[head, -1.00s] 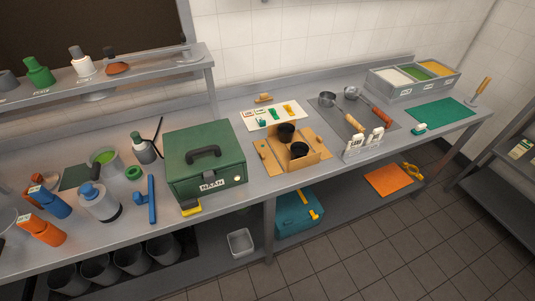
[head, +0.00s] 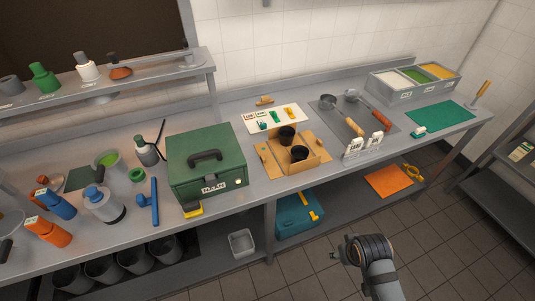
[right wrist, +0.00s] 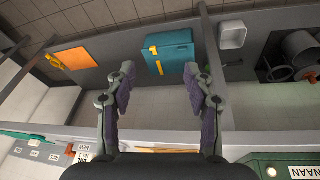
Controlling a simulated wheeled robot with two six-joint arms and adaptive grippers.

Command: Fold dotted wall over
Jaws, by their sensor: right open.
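An open cardboard box (head: 313,163) stands on the steel counter, with two black cups (head: 300,153) in it. A flap (head: 265,158) lies out flat on its left side, and the right and front walls stand up. I cannot make out dots on any wall at this size. My right gripper (head: 337,255) is below and in front of the counter, well apart from the box. In the right wrist view its fingers (right wrist: 158,78) are spread and empty. A tan strip, perhaps the box, shows at that view's bottom edge. My left gripper is not clearly visible.
A green NAAN box (head: 207,165) stands left of the cardboard box. Sign holders (head: 365,146) and a tray with ladles (head: 355,118) are to its right, a card of samples (head: 275,118) behind. A teal case (head: 298,213) sits on the lower shelf. The floor in front is clear.

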